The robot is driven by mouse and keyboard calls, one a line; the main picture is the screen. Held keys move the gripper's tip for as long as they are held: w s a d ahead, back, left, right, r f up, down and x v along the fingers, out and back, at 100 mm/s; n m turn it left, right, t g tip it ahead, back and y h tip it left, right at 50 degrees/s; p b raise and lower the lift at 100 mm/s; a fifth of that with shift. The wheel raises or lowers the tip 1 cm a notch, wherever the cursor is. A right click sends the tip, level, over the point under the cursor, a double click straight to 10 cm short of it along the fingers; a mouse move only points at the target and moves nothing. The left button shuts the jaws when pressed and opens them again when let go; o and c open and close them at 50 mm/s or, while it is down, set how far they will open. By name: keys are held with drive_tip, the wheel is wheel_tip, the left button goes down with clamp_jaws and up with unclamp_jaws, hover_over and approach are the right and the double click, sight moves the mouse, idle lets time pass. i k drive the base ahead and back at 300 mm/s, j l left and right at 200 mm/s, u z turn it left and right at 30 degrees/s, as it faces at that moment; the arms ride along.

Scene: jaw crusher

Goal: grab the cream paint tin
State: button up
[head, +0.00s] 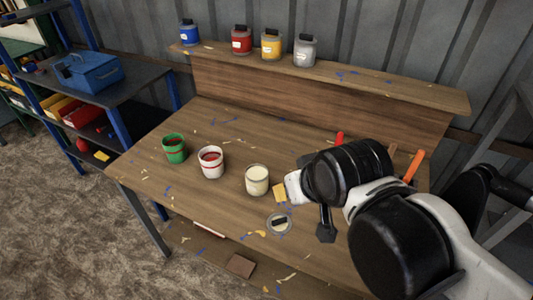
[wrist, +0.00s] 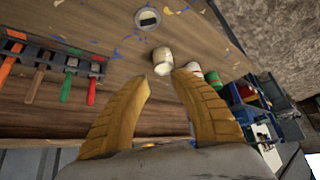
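The cream paint tin (head: 257,180) stands upright and open on the wooden workbench, the rightmost of three open tins, with cream paint inside. In the wrist view, the cream tin (wrist: 163,62) is just beyond the gap between my fingertips. My gripper (wrist: 165,84) is open and empty, its two yellow fingers spread to either side of the tin's line. In the head view, my gripper (head: 279,193) is just right of the tin, mostly hidden by my arm. I cannot tell whether a finger touches the tin.
A white tin with red paint (head: 211,161) and a green tin (head: 174,148) stand to the left. A round lid (head: 279,223) lies in front. Several closed tins line the raised shelf (head: 350,78).

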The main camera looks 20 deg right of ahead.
sight(257, 175)
drive_tip(key=k+j, duration=0.1)
drive_tip(key=j, duration=0.75)
drive_tip(key=k+j+u, duration=0.15)
drive_tip(key=j, duration=0.75)
drive_tip(key=i, duration=0.05)
